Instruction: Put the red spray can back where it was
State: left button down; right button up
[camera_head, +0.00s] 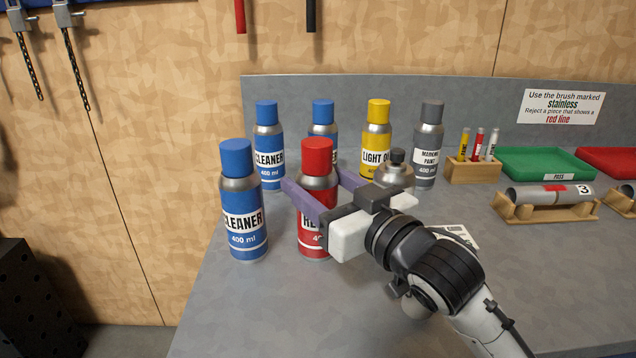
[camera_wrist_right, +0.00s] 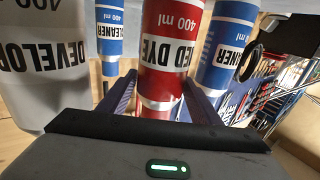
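The red spray can (camera_head: 316,185), with a red cap and silver shoulder, appears upright on the grey bench next to a blue cleaner can (camera_head: 240,205). My right gripper (camera_head: 312,178) reaches in from the right, its purple fingers on either side of the red can. One finger crosses in front of its body. In the right wrist view the red can (camera_wrist_right: 168,55), its lettering upside down, fills most of the space between the fingers. Whether the fingers press on it or leave a small gap is unclear. My left gripper is not in view.
Behind stand blue cans (camera_head: 268,150), a yellow can (camera_head: 376,140) and a grey can (camera_head: 428,150). A silver container with a black top (camera_head: 396,172) is close behind my gripper. A white can (camera_wrist_right: 40,70) lettered DEVELOP shows in the wrist view. A marker block (camera_head: 473,172) and green tray (camera_head: 545,163) are right.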

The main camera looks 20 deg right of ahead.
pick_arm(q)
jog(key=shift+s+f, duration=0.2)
pick_arm(e)
jog(key=shift+o, duration=0.9)
jog(key=shift+r, duration=0.25)
jog(key=v, duration=0.6)
jog(key=shift+s+f, duration=0.1)
jog(key=shift+s, duration=0.15)
jog(key=p, duration=0.5)
jog(key=shift+s+d+r+p, duration=0.25)
jog(key=shift+s+r+p, duration=0.05)
jog(key=shift+s+r, duration=0.1)
pick_arm(q)
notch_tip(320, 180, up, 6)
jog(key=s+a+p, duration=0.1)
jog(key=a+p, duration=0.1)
jog(key=p, duration=0.1)
jog(key=shift+p, duration=0.35)
pick_arm(e)
jog(key=shift+f+v, duration=0.2)
jog(key=shift+v, duration=0.95)
jog(key=shift+f+v, duration=0.15)
jog(key=shift+v, duration=1.05)
